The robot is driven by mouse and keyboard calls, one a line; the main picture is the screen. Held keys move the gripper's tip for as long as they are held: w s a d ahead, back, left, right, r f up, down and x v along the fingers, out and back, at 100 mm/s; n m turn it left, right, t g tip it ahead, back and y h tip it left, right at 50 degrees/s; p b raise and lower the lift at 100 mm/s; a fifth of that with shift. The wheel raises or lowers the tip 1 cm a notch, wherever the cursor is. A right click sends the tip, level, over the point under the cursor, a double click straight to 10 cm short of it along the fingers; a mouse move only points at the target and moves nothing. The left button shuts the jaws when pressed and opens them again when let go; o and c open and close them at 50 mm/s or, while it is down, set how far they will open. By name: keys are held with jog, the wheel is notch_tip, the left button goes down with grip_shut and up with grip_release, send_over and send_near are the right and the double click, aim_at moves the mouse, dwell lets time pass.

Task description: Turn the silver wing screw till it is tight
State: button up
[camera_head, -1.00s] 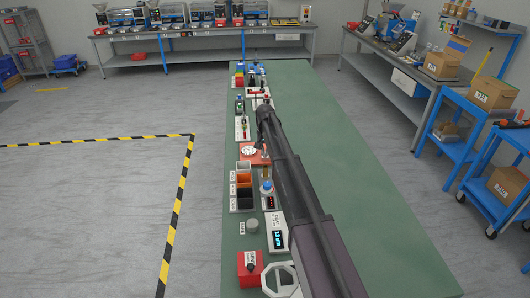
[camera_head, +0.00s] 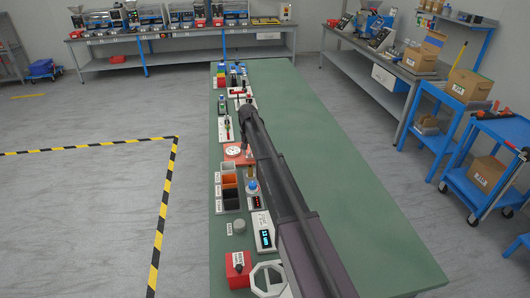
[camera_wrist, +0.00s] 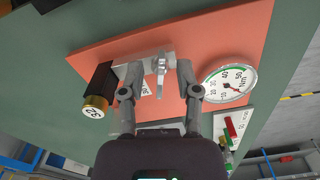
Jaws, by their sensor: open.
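The silver wing screw (camera_wrist: 159,74) shows in the wrist view, on a grey block (camera_wrist: 122,60) fixed to an orange plate (camera_wrist: 205,45). My gripper (camera_wrist: 158,72) is open, with one finger on each side of the wing screw. A small gap seems to remain at each finger; contact is not clear. A round white dial (camera_wrist: 230,83) marked Nm lies on the plate to the right; its exact reading is too small to tell. In the head view the orange plate (camera_head: 247,159) is partly visible, and my arm hides the screw and gripper.
A black cylinder with a brass end (camera_wrist: 96,106) sits left of my gripper. The bench (camera_head: 330,190) has bins (camera_head: 230,188), a red box (camera_head: 238,268) and other devices along its left edge. Its right side is clear.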

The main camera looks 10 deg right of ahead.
jog(key=n, duration=0.6)
jog(key=shift+d, duration=0.15)
jog(key=n, duration=0.6)
jog(key=shift+w+d, duration=0.1)
jog(key=n, duration=0.5)
jog(key=shift+w+d+n, duration=0.1)
jog(key=shift+n, duration=0.2)
jog(key=n, duration=0.5)
jog(key=shift+w+n, duration=0.15)
jog(key=shift+n, duration=0.25)
notch_tip(320, 180, up, 14)
jog(key=p, duration=1.4)
jog(key=s+d+m, duration=0.1)
jog(key=s+m, duration=0.1)
jog(key=s, duration=0.7)
jog(key=s+d+m, duration=0.2)
jog(key=s+m, duration=0.1)
jog(key=s, duration=0.7)
jog(key=shift+s+d+f+m+b, duration=0.15)
jog(key=shift+d+f+m+b, duration=0.15)
jog(key=shift+f+b, duration=0.15)
jog(key=w+a+m, duration=0.1)
jog(key=w+a, duration=0.1)
jog(key=w, duration=0.7)
jog(key=w+a+m, duration=0.1)
jog(key=w+a, duration=0.1)
jog(key=w, duration=0.8)
jog(key=shift+r+p, duration=0.45)
